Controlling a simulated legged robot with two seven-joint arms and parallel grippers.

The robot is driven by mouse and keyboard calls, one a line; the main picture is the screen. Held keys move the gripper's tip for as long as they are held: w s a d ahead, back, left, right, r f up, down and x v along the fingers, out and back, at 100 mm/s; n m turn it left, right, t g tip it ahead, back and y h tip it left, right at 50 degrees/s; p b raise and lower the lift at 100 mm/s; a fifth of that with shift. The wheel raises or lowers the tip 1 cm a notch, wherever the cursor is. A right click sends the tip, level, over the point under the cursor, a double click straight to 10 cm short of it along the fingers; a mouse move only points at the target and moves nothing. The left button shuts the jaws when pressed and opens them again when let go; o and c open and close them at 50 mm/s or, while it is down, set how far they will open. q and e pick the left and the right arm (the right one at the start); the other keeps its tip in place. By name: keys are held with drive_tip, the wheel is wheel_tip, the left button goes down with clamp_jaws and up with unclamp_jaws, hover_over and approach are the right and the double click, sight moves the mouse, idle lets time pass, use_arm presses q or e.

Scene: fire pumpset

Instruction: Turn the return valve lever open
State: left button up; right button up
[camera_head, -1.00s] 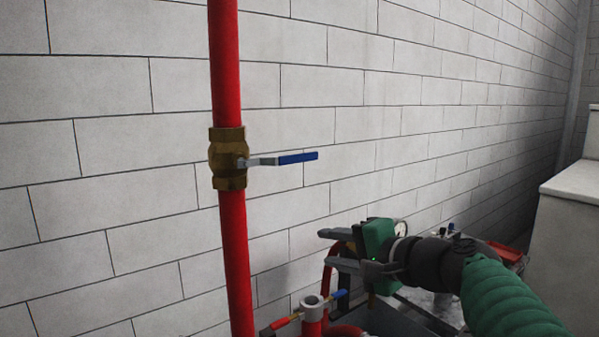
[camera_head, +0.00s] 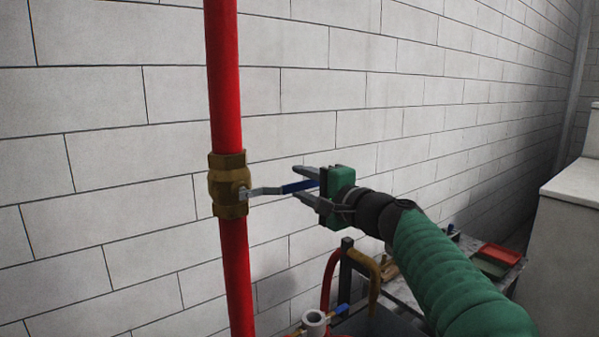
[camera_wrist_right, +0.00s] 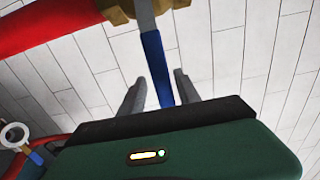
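The return valve is a brass body (camera_head: 229,186) on a vertical red pipe (camera_head: 224,75). Its lever (camera_head: 268,190) is grey with a blue handle (camera_head: 299,186) and points right, across the pipe. My right gripper (camera_head: 298,183) is open, with its fingers pointing left at the lever's end. In the right wrist view the blue handle (camera_wrist_right: 156,66) lies between the two spread fingers (camera_wrist_right: 158,90), with gaps on both sides. My left gripper is not in view.
A white block wall (camera_head: 330,90) stands behind the pipe. Below are a pipe fitting with an open top (camera_head: 314,318), a bent brass-coloured pipe (camera_head: 367,272) and a red tray (camera_head: 499,254). A pale cabinet (camera_head: 570,230) stands at the right.

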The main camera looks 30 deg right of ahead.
drive_tip(key=shift+w+a+r, duration=0.1)
drive_tip(key=shift+w+r, duration=0.05)
drive_tip(key=shift+w, duration=0.05)
drive_tip(key=shift+s+a+r, duration=0.1)
drive_tip(key=shift+a+r, duration=0.1)
drive_tip(key=shift+a, duration=0.85)
drive_tip(key=shift+c, duration=0.6)
drive_tip(key=shift+w+f, duration=0.1)
drive_tip(key=shift+w, duration=0.2)
drive_tip(key=c, duration=0.5)
drive_tip(key=shift+s+d, duration=0.1)
drive_tip(key=shift+d, duration=0.3)
clamp_jaws()
drive_tip(key=shift+f, duration=0.2)
